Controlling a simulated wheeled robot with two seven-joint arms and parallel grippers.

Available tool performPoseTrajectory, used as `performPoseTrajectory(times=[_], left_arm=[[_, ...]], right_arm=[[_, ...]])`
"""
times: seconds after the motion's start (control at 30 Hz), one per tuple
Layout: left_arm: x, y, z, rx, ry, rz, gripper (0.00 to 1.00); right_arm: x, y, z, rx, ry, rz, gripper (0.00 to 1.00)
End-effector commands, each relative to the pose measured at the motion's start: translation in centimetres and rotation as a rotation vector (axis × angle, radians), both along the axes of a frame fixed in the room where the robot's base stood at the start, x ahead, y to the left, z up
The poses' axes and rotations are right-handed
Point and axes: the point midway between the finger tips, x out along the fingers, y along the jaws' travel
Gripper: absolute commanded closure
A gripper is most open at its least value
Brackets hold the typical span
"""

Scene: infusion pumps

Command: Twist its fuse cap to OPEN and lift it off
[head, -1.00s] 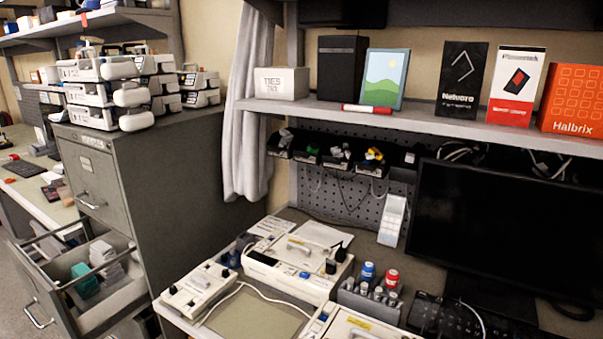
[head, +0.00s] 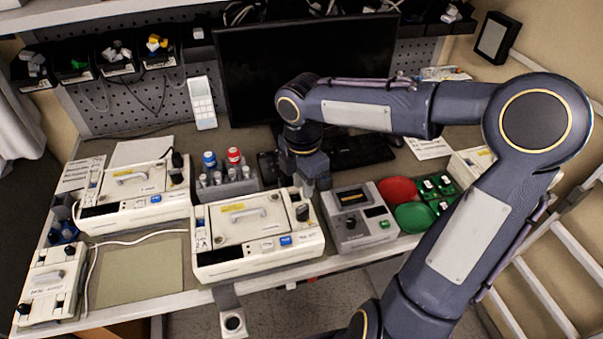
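An infusion pump (head: 222,257) with a cream case, a lid handle and blue buttons stands at the middle front of the bench. A small dark cap (head: 302,213) sits at its right end; I cannot read any OPEN mark there. My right gripper (head: 309,190) points down just above and behind this cap. Its fingers are small and partly hidden by its own body, so I cannot tell their gap or whether they touch anything. A similar pump (head: 98,222) stands to the left, with a dark cap at its right end. My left gripper is not in view.
A rack of red- and blue-topped bottles (head: 238,187) stands behind the middle pump. To the right are a grey knobbed device (head: 374,236), a red dish (head: 397,190), a green dish (head: 414,217) and a green tray (head: 447,205). An olive mat (head: 140,272) lies clear at left.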

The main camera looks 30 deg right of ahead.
Motion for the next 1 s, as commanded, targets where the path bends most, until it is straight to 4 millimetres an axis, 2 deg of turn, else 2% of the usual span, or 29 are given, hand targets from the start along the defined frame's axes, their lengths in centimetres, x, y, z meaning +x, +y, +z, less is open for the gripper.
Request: performPoseTrajectory(times=[0.1,0.27,0.6,0.8,1.0], left_arm=[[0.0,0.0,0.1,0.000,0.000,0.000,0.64],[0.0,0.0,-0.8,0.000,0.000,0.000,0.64],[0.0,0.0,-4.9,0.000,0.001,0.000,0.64],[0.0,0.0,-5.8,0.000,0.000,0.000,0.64],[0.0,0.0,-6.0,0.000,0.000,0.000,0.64]], right_arm=[[0.8,-0.2,-0.1,0.013,0.003,0.059,0.78],[0.8,-0.2,-0.9,0.012,0.003,0.067,0.78],[0.7,-0.2,-5.0,0.012,0.002,0.064,0.78],[0.7,-0.2,-7.0,0.012,0.003,0.065,0.78],[0.7,-0.1,-7.5,0.012,0.002,0.065,0.78]])
